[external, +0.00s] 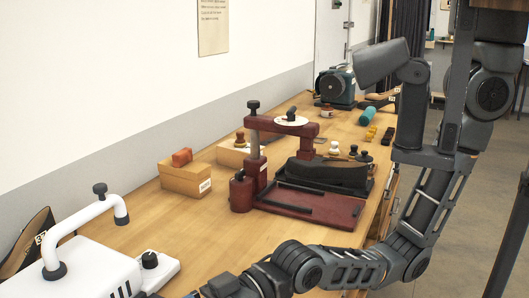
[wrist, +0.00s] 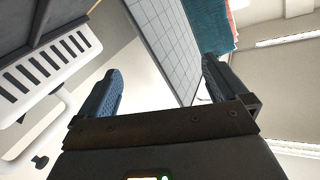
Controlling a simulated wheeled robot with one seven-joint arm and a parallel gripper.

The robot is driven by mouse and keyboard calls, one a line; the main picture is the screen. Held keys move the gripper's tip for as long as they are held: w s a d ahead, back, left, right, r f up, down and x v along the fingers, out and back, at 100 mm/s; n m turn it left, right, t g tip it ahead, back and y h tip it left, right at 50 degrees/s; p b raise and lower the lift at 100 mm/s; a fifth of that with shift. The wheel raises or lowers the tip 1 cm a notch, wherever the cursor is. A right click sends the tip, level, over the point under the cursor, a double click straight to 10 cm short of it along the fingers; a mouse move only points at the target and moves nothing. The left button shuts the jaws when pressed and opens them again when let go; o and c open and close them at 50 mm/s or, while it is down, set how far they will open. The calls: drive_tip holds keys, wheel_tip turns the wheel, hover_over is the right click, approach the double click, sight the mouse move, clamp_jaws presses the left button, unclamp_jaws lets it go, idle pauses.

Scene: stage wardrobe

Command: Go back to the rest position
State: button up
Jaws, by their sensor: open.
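My gripper shows in the wrist view (wrist: 160,90) with its two fingers spread wide apart and nothing between them. In the external view my arm reaches down and left along the front of the bench, and its wrist end is near the bottom edge by the white machine (external: 95,270). The gripper's fingers are out of that frame. The wrist view is strongly tilted and shows a white slotted housing (wrist: 50,65) at the left and a grey gridded panel (wrist: 165,40) beyond the fingers.
A wooden bench (external: 150,225) runs along the wall. It bears a dark red press (external: 310,205), wooden boxes (external: 185,181), a teal machine (external: 336,86) and a teal cylinder (external: 367,116). The floor (external: 440,240) to the right looks clear beside my arm.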

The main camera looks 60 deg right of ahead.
drive_tip(key=s+a+f+g+y+b, duration=0.1)
drive_tip(key=s+a+g+y+b, duration=0.15)
drive_tip(key=s, duration=0.95)
drive_tip(key=s+d+f+n+t+h+p, duration=0.1)
drive_tip(key=s+d+f+t+h, duration=0.15)
drive_tip(key=d, duration=0.65)
drive_tip(key=s+d+f+t+h+p, duration=0.15)
drive_tip(key=s+d, duration=0.25)
drive_tip(key=d, duration=0.5)
drive_tip(key=s+d+f+n+t+h+p, duration=0.1)
drive_tip(key=s+d+t+h, duration=0.15)
drive_tip(key=d, duration=0.65)
drive_tip(key=d+m+t+h+p, duration=0.1)
drive_tip(key=d+m+h, duration=0.4)
drive_tip(key=d, duration=0.9)
drive_tip(key=d+r+m+t+h+p, duration=0.1)
drive_tip(key=d+m+h, duration=0.4)
drive_tip(key=d, duration=0.8)
drive_tip(key=shift+s+d+r+m+t+h+p, duration=0.25)
drive_tip(key=shift+s+d+m+t+h+p, duration=0.15)
drive_tip(key=shift+t, duration=0.2)
